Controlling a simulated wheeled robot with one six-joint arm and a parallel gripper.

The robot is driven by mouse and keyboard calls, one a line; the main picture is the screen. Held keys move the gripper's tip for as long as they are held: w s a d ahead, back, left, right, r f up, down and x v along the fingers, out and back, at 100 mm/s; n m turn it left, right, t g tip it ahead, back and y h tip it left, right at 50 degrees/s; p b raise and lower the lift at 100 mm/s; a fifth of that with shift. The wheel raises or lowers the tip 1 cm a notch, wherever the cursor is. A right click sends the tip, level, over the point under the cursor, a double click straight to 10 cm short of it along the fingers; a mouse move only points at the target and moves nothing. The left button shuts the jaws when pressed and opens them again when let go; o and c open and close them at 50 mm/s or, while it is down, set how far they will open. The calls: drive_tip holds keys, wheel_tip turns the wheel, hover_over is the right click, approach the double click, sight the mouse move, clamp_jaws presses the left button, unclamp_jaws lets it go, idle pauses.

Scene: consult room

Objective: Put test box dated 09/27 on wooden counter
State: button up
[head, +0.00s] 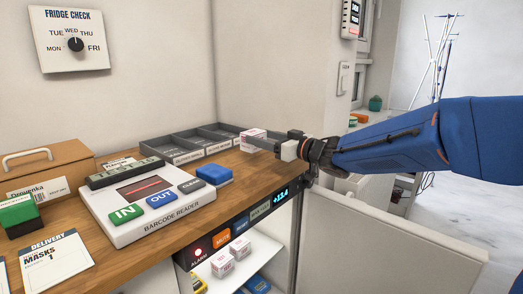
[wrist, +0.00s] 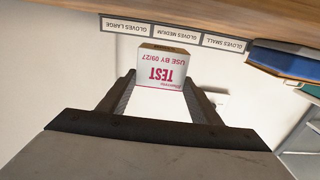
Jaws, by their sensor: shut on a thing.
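My gripper (head: 272,144) is shut on a small white test box (head: 251,138) at the far right end of the wooden counter (head: 252,172). In the wrist view, the box (wrist: 162,70) sits between the two fingers of my gripper (wrist: 163,88). Its label appears upside down and reads TEST, USE BY 09/27. The box is in front of the grey glove bins. I cannot tell whether its underside touches the counter. Two more white-and-red boxes (head: 230,257) stand on a shelf in the open fridge below the counter.
The glove bins (head: 190,145) stand along the wall. The open fridge door (head: 400,240) juts out below my arm. Bare wood shows along the counter's front right.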

drive_tip(key=shift+f, duration=1.85)
drive_tip(key=o, duration=1.1)
drive_tip(key=shift+f, duration=0.15)
